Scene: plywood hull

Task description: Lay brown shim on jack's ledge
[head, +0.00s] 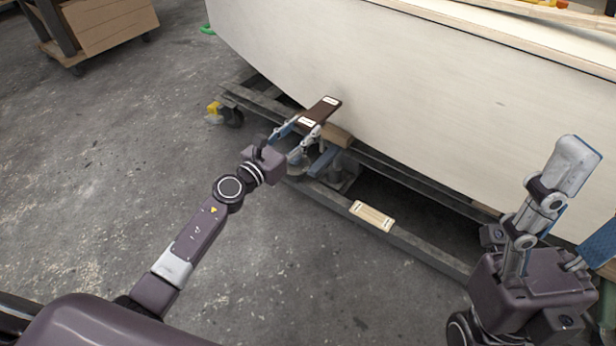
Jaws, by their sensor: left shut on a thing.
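My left gripper (298,126) is shut on the brown shim (324,108), a flat dark strip with pale labels. It holds the shim close to the pale hull side, near the cradle. Below and just right of the shim a tan wooden block (338,136) shows at the jack (343,175), which stands dark and partly hidden under the hull. The jack's ledge is not clearly visible behind my gripper. I cannot tell whether the shim touches anything below it. My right gripper (588,205) is at the right edge, its fingers spread and empty.
A pale shim (372,215) lies on the cradle's front rail (415,243). The hull (430,95) overhangs the cradle. A caster with a yellow part (214,108) stands at the cradle's left end. A wooden cart (110,22) is at back left. The concrete floor between is clear.

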